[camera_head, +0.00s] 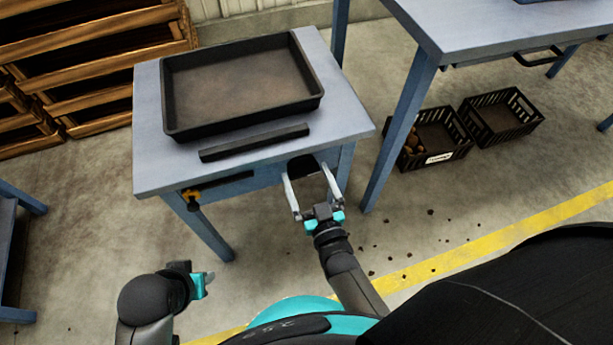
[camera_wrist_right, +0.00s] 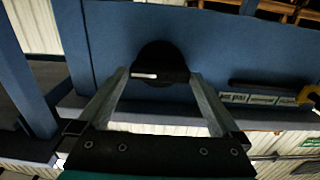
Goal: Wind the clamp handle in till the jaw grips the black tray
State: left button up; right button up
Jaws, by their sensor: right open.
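The black tray (camera_head: 240,85) lies on the blue-grey table (camera_head: 150,165). The clamp jaw, a dark bar (camera_head: 254,143), lies in front of the tray with a narrow strip of tabletop between them. The clamp handle, a round black knob (camera_head: 306,170), is at the table's front side; it shows in the right wrist view (camera_wrist_right: 160,60) with a white mark on it. My right gripper (camera_head: 311,190) is open, its fingers on either side of the handle; contact is not clear. My left gripper (camera_head: 205,283) is low at the left, away from the table, its fingers too small to judge.
A yellow-and-black fitting (camera_head: 191,197) hangs at the table's front left. A second blue table (camera_head: 480,30) stands at the right, with black crates (camera_head: 440,155) on the floor beneath. Wooden crates (camera_head: 90,60) are stacked at the back left. Dirt crumbs lie on the floor.

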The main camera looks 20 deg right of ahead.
pick_arm(q)
jog(key=shift+r, duration=0.25)
pick_arm(e)
jog(key=shift+w, duration=0.4)
jog(key=c, duration=1)
pick_arm(q)
jog(key=shift+w, duration=0.1)
